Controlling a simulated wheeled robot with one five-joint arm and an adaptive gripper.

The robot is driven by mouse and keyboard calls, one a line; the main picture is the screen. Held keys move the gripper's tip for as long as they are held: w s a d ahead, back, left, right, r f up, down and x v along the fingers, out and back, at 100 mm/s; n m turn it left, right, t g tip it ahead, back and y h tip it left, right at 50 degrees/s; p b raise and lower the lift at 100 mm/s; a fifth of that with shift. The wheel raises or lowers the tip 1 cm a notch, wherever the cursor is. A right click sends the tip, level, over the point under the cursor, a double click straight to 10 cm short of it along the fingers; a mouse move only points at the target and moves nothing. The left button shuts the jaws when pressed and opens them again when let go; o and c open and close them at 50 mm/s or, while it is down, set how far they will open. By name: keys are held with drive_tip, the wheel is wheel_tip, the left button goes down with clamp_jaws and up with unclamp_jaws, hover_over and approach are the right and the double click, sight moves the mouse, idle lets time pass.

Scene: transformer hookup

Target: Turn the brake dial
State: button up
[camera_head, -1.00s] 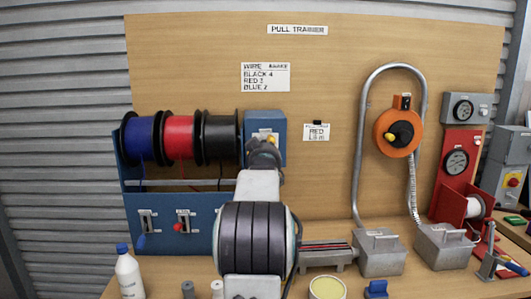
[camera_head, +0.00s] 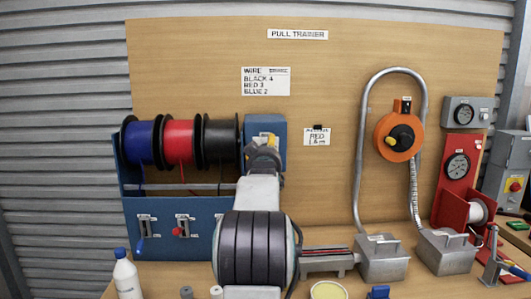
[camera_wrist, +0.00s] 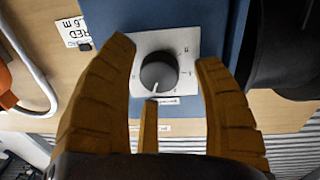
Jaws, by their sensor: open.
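The brake dial (camera_wrist: 158,73) is a dark round knob on a white marked plate (camera_wrist: 181,45). The plate is on the blue box (camera_head: 281,130) at the right end of the wire spools. In the wrist view my gripper (camera_wrist: 165,60) has its ochre fingers spread, with the knob between them and space visible on both sides. A shorter finger points at the knob from below. I cannot tell how far the fingertips are from the plate. In the head view my gripper (camera_head: 264,152) is in front of the blue box and hides the knob.
Black (camera_head: 221,142), red (camera_head: 179,142) and blue (camera_head: 141,143) spools stand left of the blue box. An orange reel (camera_head: 390,150) and bent grey conduit (camera_head: 359,150) are to the right. A white bottle (camera_head: 127,276) stands at the bench's front left.

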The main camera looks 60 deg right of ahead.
drive_tip(key=shift+a, duration=0.1)
drive_tip(key=v, duration=1.2)
idle(0.7)
drive_tip(key=s+a+f+g+y, duration=0.2)
drive_tip(key=a+f+y, duration=0.2)
drive_tip(key=f, duration=0.4)
drive_tip(key=s+a+f+m+g+y, duration=0.1)
drive_tip(key=s+a+f+g+y, duration=0.2)
drive_tip(key=f, duration=0.5)
drive_tip(key=s+a+f+g+y, duration=0.1)
drive_tip(key=s+a+f+y, duration=0.1)
drive_tip(key=a+f+y, duration=0.35)
drive_tip(key=s+a+f+n+g+y+p, duration=0.1)
drive_tip(key=a+n+p, duration=0.1)
drive_tip(key=a, duration=0.8)
drive_tip(key=s+a+f+n+g+y+p, duration=0.1)
drive_tip(key=a+f+n+y+p, duration=0.1)
drive_tip(key=a, duration=0.9)
drive_tip(key=w+a+r+n+t+p, duration=0.1)
drive_tip(key=a+r+n+p, duration=0.4)
drive_tip(key=a, duration=0.7)
drive_tip(key=shift+w+a+r+n+t+p, duration=0.35)
drive_tip(key=shift+r+n+t, duration=0.55)
drive_tip(key=shift+r+n, duration=0.6)
